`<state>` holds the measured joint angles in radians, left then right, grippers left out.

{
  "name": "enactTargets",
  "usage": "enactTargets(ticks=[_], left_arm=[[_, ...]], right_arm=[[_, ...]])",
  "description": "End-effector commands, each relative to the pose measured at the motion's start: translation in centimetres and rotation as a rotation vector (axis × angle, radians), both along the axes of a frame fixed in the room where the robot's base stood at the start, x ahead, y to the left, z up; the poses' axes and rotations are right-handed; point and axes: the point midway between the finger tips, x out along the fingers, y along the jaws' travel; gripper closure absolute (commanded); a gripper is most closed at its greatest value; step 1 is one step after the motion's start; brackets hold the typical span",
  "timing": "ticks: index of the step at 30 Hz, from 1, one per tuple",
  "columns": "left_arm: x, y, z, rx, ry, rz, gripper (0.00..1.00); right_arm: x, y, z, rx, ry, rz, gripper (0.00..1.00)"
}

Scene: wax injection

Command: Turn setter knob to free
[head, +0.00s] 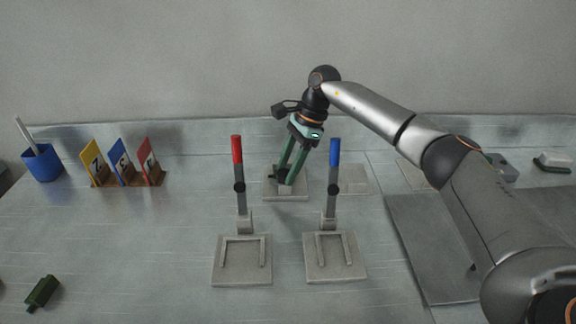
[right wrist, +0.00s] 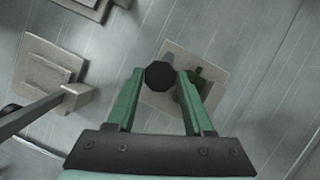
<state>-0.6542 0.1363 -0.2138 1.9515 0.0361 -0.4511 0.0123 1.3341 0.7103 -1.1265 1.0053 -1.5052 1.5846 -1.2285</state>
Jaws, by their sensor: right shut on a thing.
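My right gripper (head: 287,180) points down over a small grey base plate (head: 271,191) behind the two levers. In the right wrist view its green fingers (right wrist: 160,80) are on either side of a dark, many-sided knob (right wrist: 160,74), shut on it. The knob stands above the plate (right wrist: 226,75), and part of a dark piece shows beside the right finger. In the head view the fingers hide most of the knob, and its pointing direction cannot be read. My left gripper is not in view.
A red-topped lever (head: 238,165) and a blue-topped lever (head: 333,165) stand upright close in front of the gripper. Yellow, blue and red cards (head: 147,158) stand at left, near a blue cup (head: 42,163). A dark green block (head: 42,292) lies front left.

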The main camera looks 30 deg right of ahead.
Motion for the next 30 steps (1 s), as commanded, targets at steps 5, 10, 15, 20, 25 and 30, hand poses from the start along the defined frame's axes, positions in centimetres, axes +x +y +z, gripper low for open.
enactTargets(ticks=[5,10,15,20,25,30], left_arm=[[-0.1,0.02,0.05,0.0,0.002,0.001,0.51],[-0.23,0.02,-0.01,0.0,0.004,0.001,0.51],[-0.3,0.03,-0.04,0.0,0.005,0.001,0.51],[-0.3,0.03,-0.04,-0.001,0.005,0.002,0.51],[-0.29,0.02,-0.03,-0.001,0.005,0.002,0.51],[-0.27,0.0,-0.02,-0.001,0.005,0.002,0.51]], right_arm=[[0.08,0.0,0.07,0.0,-0.002,0.032,1.0],[0.08,-0.02,0.05,-0.001,-0.002,0.039,1.0],[0.07,0.0,0.04,-0.001,-0.002,0.039,1.0],[0.07,0.0,0.04,-0.001,-0.002,0.039,0.42],[0.06,0.0,0.04,-0.001,-0.002,0.038,0.22],[0.04,0.0,0.01,-0.001,0.0,0.038,0.19]])
